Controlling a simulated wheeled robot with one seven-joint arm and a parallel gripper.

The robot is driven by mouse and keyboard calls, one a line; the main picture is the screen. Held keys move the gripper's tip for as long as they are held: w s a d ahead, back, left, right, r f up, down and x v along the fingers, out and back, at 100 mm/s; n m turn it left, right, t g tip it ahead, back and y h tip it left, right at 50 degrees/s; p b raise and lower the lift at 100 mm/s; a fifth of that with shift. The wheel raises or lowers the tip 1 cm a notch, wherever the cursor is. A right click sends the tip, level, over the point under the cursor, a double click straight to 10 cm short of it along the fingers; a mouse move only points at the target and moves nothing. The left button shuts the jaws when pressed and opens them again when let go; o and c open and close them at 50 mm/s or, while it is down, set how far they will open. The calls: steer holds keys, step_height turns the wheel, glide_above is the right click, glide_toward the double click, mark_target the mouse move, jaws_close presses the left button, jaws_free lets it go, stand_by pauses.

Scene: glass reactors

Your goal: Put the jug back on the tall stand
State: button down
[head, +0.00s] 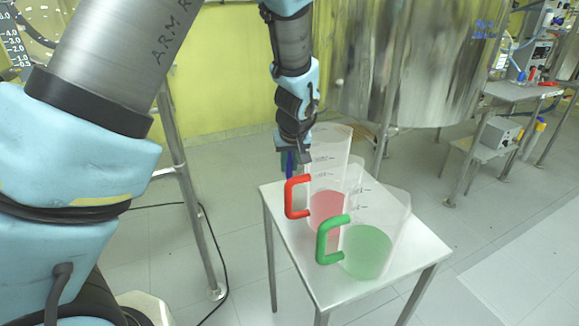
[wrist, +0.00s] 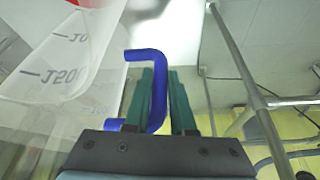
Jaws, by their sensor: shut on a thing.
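My gripper (head: 287,160) is at the far left side of a white-topped stand (head: 320,284). In the wrist view, its green fingers (wrist: 163,100) are shut on a blue handle (wrist: 146,55). A clear jug with printed marks (wrist: 60,60) fills the left of that view, beside the handle.
A jug with red handle (head: 298,198) and pink liquid stands on the stand, and a jug with green handle (head: 329,240) and green liquid stands in front. A steel tank (head: 400,60) is behind. A metal frame (head: 184,180) stands left.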

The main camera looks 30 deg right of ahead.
steer(key=shift+f, duration=0.6)
steer(key=shift+f, duration=0.2)
steer(key=c, duration=0.8)
jaws_free()
steer(key=shift+o, duration=0.2)
steer(key=shift+r, duration=0.15)
steer(key=b+v, duration=0.1)
steer(key=v, duration=1.1)
